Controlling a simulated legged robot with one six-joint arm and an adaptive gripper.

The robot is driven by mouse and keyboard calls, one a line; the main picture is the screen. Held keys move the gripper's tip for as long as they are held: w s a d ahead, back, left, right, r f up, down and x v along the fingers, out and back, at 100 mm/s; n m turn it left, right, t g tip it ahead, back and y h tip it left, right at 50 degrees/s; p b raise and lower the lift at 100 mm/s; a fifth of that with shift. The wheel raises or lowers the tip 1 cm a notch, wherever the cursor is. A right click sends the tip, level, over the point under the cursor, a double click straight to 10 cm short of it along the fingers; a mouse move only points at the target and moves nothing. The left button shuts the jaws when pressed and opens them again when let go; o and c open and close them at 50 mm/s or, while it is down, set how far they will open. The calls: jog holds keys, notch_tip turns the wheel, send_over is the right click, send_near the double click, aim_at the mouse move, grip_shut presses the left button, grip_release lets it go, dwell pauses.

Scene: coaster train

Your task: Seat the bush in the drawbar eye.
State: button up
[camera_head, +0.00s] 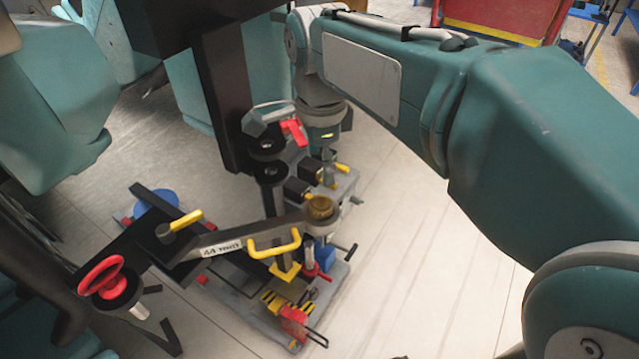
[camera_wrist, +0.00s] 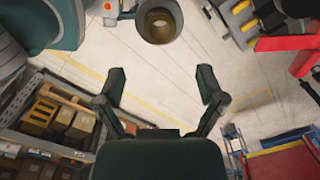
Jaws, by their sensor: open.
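The grey drawbar (camera_head: 228,241) runs across the low cart in the head view, with printed lettering on its side. At its right end is the round drawbar eye, with the brass-coloured bush (camera_head: 320,205) showing at its top. I cannot tell how deep the bush sits. In the wrist view a round ring with a brownish bore (camera_wrist: 160,20) shows at the top edge, beyond the fingertips. My gripper (camera_wrist: 162,83) is open, with nothing between its fingers. In the head view it hangs just above and behind the eye, partly hidden by my wrist.
A yellow handle (camera_head: 275,246) stands beside the drawbar near the eye. A red handwheel (camera_head: 101,275) is at the left end. A dark post (camera_head: 222,95) rises close to the left of my wrist. Clear floor (camera_head: 420,255) lies to the right of the cart.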

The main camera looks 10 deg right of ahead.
jog(key=s+d+f+n+t, duration=0.2)
jog(key=s+d+n, duration=0.3)
jog(key=s+n, duration=0.1)
jog(key=s+d+f+n+t, duration=0.3)
jog(key=s+d+n, duration=0.2)
jog(key=n, duration=0.4)
jog(key=shift+s+d+n+t, duration=0.3)
jog(key=shift+s+d, duration=0.1)
jog(key=shift+s, duration=0.35)
